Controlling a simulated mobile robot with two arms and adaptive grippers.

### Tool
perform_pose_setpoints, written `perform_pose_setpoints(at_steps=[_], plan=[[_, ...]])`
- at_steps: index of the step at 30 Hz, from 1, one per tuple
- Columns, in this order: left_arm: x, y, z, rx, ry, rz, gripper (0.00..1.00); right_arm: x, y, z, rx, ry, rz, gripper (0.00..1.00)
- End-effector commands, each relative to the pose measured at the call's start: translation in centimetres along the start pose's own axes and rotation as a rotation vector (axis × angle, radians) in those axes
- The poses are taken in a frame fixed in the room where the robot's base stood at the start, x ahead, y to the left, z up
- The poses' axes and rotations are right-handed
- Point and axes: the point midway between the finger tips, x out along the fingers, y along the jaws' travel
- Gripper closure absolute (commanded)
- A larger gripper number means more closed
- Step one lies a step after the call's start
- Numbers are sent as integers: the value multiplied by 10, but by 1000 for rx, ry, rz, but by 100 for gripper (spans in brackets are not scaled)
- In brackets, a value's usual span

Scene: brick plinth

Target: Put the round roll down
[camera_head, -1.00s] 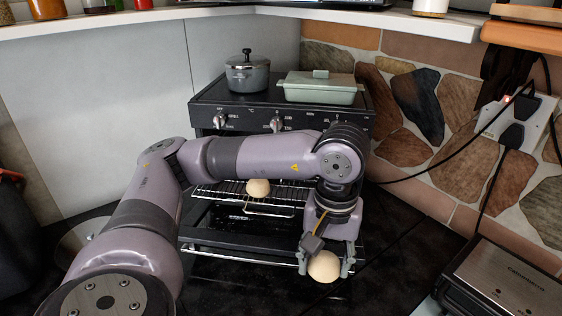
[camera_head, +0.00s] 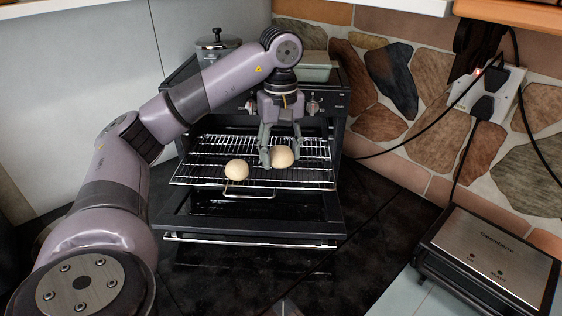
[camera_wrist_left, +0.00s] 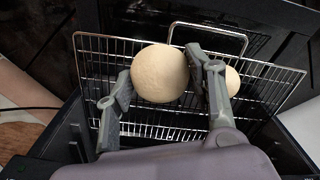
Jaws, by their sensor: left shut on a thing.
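My left gripper (camera_head: 280,150) is shut on a pale round roll (camera_head: 282,157) over the right part of the oven's wire rack (camera_head: 210,150). In the left wrist view the held roll (camera_wrist_left: 159,73) sits between the two fingers, with the rack's wires behind it. I cannot tell whether it touches the wires. A second pale roll (camera_head: 237,169) rests on the rack to the left of the held one, near its front edge. In the left wrist view this second roll (camera_wrist_left: 232,81) is partly hidden behind a finger. My right gripper is not in view.
The rack sticks out of the small oven (camera_head: 340,110), above its lowered door (camera_head: 255,222). A pot (camera_head: 217,42) stands on the oven. A contact grill (camera_head: 490,255) is at the lower right, and a power socket block (camera_head: 488,92) with cables is on the stone wall.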

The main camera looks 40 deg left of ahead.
Motion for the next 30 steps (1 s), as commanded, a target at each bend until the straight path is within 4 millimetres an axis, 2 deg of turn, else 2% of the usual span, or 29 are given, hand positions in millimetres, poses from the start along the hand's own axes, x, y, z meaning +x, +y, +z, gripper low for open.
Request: perform_pose_setpoints(at_steps=[5, 6, 9, 14, 20, 22, 30], plan=[[-3, 14, -34, -3, -2, -2, 65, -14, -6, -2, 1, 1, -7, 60], [8, 12, -33, 1, -2, -6, 65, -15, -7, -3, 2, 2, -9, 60], [22, 12, -32, 2, -1, -6, 65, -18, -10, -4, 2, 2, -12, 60], [34, 12, -32, 1, 0, -3, 65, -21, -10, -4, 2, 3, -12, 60], [64, 12, -31, 2, -2, -4, 65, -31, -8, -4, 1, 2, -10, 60], [65, 14, -34, 0, -1, -2, 65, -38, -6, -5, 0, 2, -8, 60], [71, 14, -35, 1, 0, -1, 65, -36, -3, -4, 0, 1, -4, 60]])
